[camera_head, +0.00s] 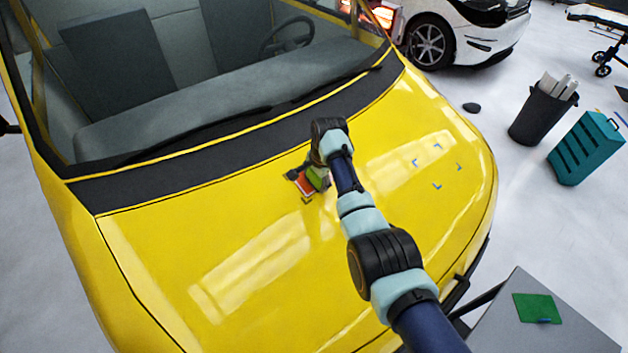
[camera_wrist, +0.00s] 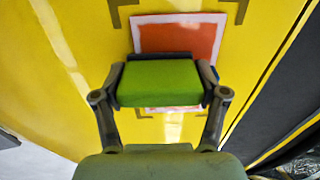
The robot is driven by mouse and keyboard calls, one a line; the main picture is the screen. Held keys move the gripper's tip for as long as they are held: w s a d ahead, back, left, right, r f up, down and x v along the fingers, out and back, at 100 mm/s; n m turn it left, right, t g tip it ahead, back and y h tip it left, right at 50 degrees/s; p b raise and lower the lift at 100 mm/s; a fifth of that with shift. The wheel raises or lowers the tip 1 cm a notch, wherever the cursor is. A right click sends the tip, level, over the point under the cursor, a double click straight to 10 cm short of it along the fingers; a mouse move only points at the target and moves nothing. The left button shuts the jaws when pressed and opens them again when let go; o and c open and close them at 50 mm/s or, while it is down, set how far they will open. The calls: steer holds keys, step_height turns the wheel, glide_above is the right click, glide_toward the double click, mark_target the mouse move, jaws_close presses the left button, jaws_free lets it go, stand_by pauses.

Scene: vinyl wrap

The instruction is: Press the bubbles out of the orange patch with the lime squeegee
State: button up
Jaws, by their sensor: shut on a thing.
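The orange patch (camera_wrist: 178,40) has a pale border and lies on the yellow hood. It shows on both sides of the lime squeegee (camera_wrist: 158,84), which covers its middle in the wrist view. My gripper (camera_wrist: 160,80) is shut on the squeegee, one finger at each end. In the head view, the patch (camera_head: 304,185), squeegee (camera_head: 319,176) and my gripper (camera_head: 296,174) are close together near the windshield edge. I cannot tell whether the squeegee's edge touches the patch. No bubbles can be made out.
Dark corner marks (camera_wrist: 122,8) surround the patch. Blue corner marks (camera_head: 437,186) frame an empty area of the hood at right. A grey table (camera_head: 500,310) with a green sheet (camera_head: 537,308) stands at lower right. A black bin (camera_head: 541,115) and teal case (camera_head: 586,148) stand beyond the hood.

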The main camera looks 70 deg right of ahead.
steer(key=shift+f, duration=0.1)
steer(key=shift+s+d+b, duration=0.45)
steer(key=shift+d+b, duration=0.25)
steer(key=shift+b, duration=0.05)
steer(key=shift+s+d, duration=0.15)
steer(key=shift+d, duration=0.1)
steer(key=shift+b, duration=0.3)
steer(key=shift+s+d+b, duration=0.45)
steer(key=shift+d+b, duration=0.4)
steer(key=shift+b, duration=0.35)
steer(key=shift+d, duration=0.1)
steer(key=shift+s, duration=0.1)
